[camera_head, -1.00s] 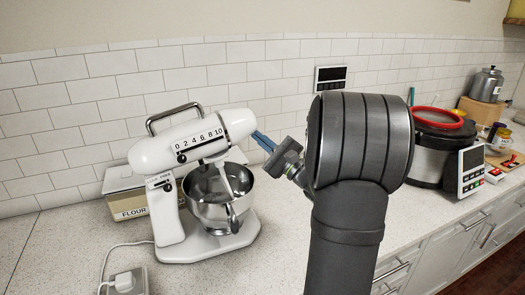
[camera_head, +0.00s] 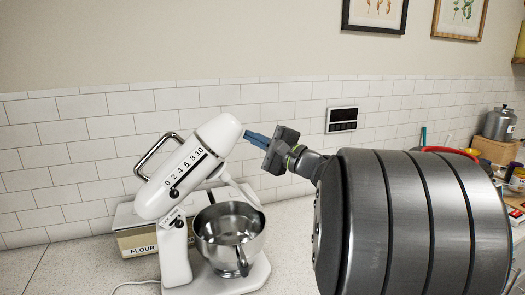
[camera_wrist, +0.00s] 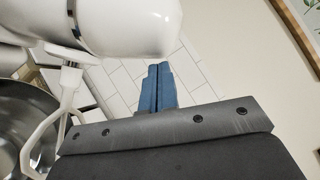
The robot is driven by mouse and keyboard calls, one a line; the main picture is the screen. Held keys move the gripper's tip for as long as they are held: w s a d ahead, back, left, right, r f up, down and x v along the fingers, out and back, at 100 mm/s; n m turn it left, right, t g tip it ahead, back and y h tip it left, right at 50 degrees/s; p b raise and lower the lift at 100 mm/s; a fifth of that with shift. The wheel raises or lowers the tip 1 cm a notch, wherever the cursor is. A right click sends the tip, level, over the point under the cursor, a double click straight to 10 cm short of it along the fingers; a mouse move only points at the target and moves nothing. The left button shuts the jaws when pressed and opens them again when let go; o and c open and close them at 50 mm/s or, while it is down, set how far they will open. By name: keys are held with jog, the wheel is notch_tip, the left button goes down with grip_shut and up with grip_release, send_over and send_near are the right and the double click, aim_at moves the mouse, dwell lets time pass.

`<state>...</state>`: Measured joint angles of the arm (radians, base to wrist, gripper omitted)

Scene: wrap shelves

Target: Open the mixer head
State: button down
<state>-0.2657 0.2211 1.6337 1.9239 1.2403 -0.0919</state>
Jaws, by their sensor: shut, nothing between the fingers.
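The white stand mixer has its head (camera_head: 190,170) tilted up, its front end raised high over the steel bowl (camera_head: 230,238). The beater (camera_head: 240,187) hangs from the head and leans above the bowl's right rim. My gripper (camera_head: 249,135), with blue fingers, is at the front end of the raised head, just right of it; I cannot tell whether it touches. In the wrist view the blue fingers (camera_wrist: 158,75) are together and empty, below and beside the white head (camera_wrist: 130,25). The beater (camera_wrist: 62,105) and part of the bowl (camera_wrist: 15,125) show at left there.
A flour box (camera_head: 135,235) stands behind the mixer on the counter. A wall panel (camera_head: 342,119) is on the tiles behind my arm. A steel pot (camera_head: 499,124) is at the far right. My arm hides much of the right counter.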

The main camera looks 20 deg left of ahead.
jog(key=shift+s+a+r+n+g+h, duration=0.15)
jog(key=shift+s+a+r+n+h, duration=0.1)
jog(key=shift+s+a+r+n, duration=0.4)
jog(key=shift+s+a+r+n+g+h, duration=0.1)
jog(key=shift+s+a+r+n+h, duration=0.25)
jog(key=shift+r, duration=0.65)
jog(key=shift+s+a+r+n+g+h, duration=0.2)
jog(key=shift+s+a+r+n, duration=0.1)
jog(key=shift+s+a+r, duration=0.45)
jog(key=shift+w, duration=0.1)
jog(key=shift+d, duration=0.1)
jog(key=w+d, duration=0.3)
send_near(237, 121)
jog(key=w+d, duration=0.2)
jog(key=shift+w+d+f, duration=0.1)
jog(key=shift+d, duration=0.3)
jog(key=shift+a, duration=0.1)
